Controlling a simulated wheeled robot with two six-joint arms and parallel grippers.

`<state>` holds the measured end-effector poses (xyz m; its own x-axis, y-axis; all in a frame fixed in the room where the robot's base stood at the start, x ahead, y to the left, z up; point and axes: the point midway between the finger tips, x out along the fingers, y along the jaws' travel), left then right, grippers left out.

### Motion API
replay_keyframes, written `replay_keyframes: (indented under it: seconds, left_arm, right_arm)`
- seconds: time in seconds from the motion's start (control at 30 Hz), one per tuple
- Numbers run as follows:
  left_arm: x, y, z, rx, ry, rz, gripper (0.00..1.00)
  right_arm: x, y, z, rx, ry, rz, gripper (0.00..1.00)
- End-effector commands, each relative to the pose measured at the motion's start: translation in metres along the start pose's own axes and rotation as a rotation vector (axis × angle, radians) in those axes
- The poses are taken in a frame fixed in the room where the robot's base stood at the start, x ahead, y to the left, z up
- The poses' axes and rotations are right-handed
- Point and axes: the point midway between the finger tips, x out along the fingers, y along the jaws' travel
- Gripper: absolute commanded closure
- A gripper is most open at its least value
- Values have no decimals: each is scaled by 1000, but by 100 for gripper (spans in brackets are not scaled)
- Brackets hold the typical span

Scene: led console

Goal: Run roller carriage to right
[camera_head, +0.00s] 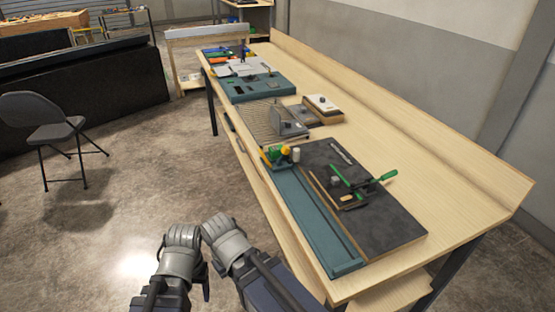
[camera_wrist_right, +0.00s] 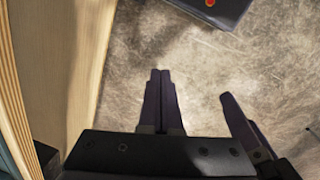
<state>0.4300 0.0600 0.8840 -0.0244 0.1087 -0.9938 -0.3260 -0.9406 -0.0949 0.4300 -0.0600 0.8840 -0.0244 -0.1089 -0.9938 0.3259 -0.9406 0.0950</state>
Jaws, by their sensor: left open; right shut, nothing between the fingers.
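The roller carriage (camera_head: 280,154), with green, yellow and orange parts and a pale roller, sits at the far end of a long teal rail (camera_head: 318,222) along the table's near edge. My left gripper (camera_head: 204,282) is low in front of the table, off its edge, open and empty; only part of its dark fingers shows. My right gripper (camera_wrist_right: 162,76) points down over the floor beside the table edge, its fingers together with nothing between them. In the head view its fingers are hidden behind the wrist. Neither gripper touches the carriage.
A dark board (camera_head: 385,228) beside the rail carries a green-handled clamp-like tool (camera_head: 375,181). Further along the wooden table are a grey ribbed fixture (camera_head: 262,118), a white-topped block (camera_head: 323,103) and a teal console (camera_head: 258,88). The floor left of the table is clear up to a folding chair (camera_head: 47,123).

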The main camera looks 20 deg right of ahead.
Motion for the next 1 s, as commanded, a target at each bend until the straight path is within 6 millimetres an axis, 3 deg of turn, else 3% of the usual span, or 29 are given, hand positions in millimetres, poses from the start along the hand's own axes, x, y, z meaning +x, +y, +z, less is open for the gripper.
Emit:
replay_keyframes:
  seconds: [0.13,0.23,0.37,0.47,0.53,0.7,0.83,0.9,1.0]
  left_arm:
    - [0,0,0,0,0,0,36]
    - [-6,-1,0,0,0,0,36]
    - [-37,-4,2,0,0,0,36]
    - [-71,-7,4,0,0,0,36]
    - [-93,-9,6,1,0,0,36]
    - [-136,-13,8,1,0,0,36]
    - [-155,-15,9,1,0,0,36]
    - [-160,-15,9,1,0,0,36]
    - [-163,-16,10,1,0,0,36]
  right_arm:
    - [0,0,0,0,0,0,99]
    - [-6,4,-9,6,6,-8,88]
    - [-37,32,-61,48,51,-61,73]
    - [-71,80,-123,104,122,-123,62]
    - [-93,124,-164,148,182,-163,54]
    - [-137,236,-234,247,324,-224,53]
    - [-158,305,-260,303,405,-243,53]
    - [-164,328,-267,322,434,-246,53]
    - [-167,346,-271,336,457,-249,53]
